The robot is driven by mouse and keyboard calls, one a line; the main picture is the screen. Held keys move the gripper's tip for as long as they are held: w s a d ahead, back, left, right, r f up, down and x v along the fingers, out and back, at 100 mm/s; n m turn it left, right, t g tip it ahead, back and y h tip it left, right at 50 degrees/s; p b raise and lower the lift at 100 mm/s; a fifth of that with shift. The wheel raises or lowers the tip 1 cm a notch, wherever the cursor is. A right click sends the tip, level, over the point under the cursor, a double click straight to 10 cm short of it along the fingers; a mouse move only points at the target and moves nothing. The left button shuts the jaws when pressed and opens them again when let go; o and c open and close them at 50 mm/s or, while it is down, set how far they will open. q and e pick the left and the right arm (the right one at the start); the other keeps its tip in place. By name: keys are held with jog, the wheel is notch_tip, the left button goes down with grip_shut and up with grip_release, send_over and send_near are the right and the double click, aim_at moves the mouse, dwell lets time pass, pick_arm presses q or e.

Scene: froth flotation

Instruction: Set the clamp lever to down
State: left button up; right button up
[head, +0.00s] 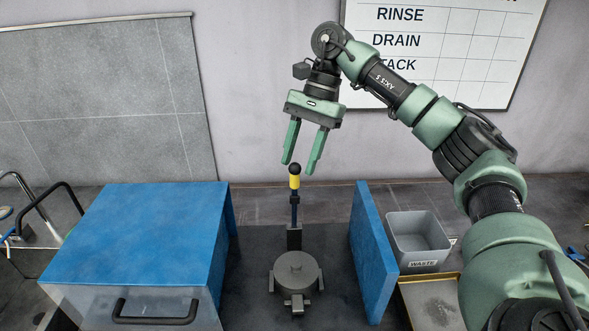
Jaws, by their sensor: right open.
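The clamp lever (294,205) stands upright, with a black ball on top, a yellow band and a dark shaft. It rises at the back of a round grey clamp fixture (296,270) on the dark bench. My right gripper (299,168) is open and points down. Its two green fingers are at about the height of the lever's ball, one on each side of it in the picture. Whether the ball lies in front of, behind or between the fingers is hard to tell. Nothing is held. My left gripper is not in view.
A blue-topped box (145,235) with a black handle stands left of the fixture. A blue upright panel (371,252) stands to its right. A grey waste bin (418,238) and a shallow tray (432,300) are further right. A whiteboard (450,60) hangs behind.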

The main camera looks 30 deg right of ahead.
aim_at(295, 188)
jog(key=p+x, duration=0.1)
jog(key=x, duration=0.2)
jog(key=shift+a+f, duration=0.1)
jog(key=shift+f, duration=0.1)
jog(key=shift+a+f, duration=0.15)
jog(key=shift+f, duration=0.25)
jog(key=c, duration=0.8)
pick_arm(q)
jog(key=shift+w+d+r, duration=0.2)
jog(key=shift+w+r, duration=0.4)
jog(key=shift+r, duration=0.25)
pick_arm(e)
grip_shut()
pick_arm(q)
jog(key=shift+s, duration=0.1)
